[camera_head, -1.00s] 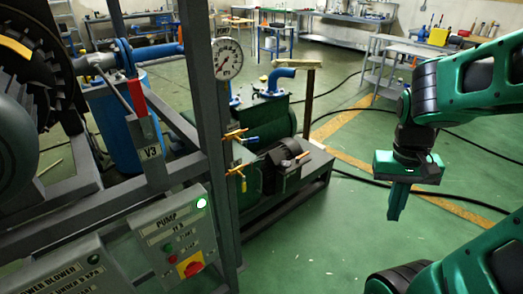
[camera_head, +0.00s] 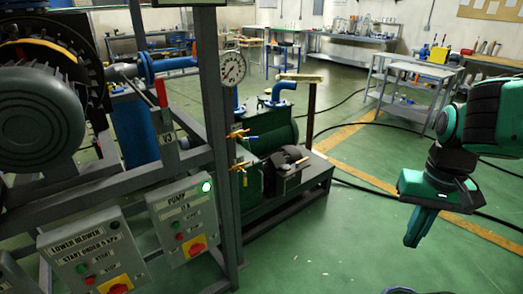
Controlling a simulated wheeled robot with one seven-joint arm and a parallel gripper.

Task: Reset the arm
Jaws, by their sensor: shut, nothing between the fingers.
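My gripper (camera_head: 421,226) is at the right side of the head view, pointing down over the green floor. Its green fingers are together and hold nothing. It is clear of the machine frame, with open floor between them. My dark and green arm links enter from the right edge above it.
A grey machine frame (camera_head: 213,110) stands on the left with a pressure gauge (camera_head: 232,67), a pump box (camera_head: 184,216) with a lit green lamp and a blower box (camera_head: 93,256). A pump skid (camera_head: 301,194) stands mid-view. A cable (camera_head: 380,190) crosses the floor. Shelved tables (camera_head: 410,88) stand behind.

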